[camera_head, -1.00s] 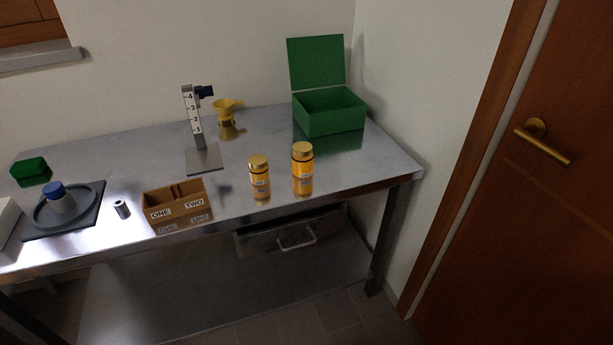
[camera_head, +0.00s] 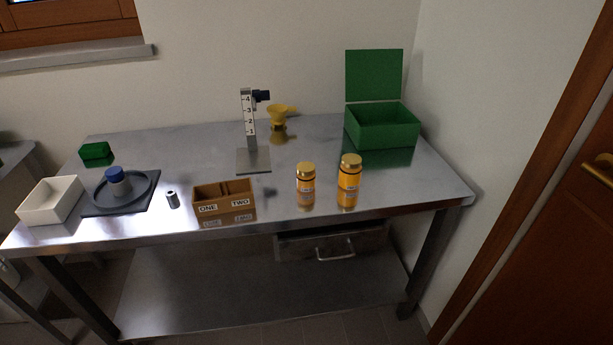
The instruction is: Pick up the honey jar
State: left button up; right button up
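Two orange jars with gold lids stand upright at the front right of the steel table (camera_head: 320,235). The shorter jar (camera_head: 306,187) is on the left. The taller jar (camera_head: 348,183) is just to its right, with a small gap between them. Both carry a small pale label that is too small to read, so I cannot tell which one is the honey jar. Neither of my grippers shows in the head view.
A brown two-part box (camera_head: 223,197) marked ONE and TWO stands left of the jars. Behind are a numbered stand (camera_head: 250,125), a yellow funnel (camera_head: 279,117) and an open green box (camera_head: 383,128). A white tray (camera_head: 49,203) and blue-lidded container (camera_head: 117,182) are left.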

aim_at(304, 184)
jog(key=z, duration=0.45)
jog(key=j+z, duration=0.45)
jog(key=k+j+z, duration=0.1)
jog(key=j+z, duration=0.2)
jog(key=z, duration=0.15)
jog(key=k+j+z, duration=0.2)
jog(key=j, duration=0.2)
jog(key=k+j+z, duration=0.2)
jog(key=j, duration=0.2)
jog(key=k+j, duration=0.2)
jog(key=j, duration=0.2)
jog(key=k+j, duration=0.2)
jog(key=j, duration=0.15)
jog(key=k+j+z, duration=0.1)
jog(key=j, duration=0.3)
jog(key=k, duration=0.1)
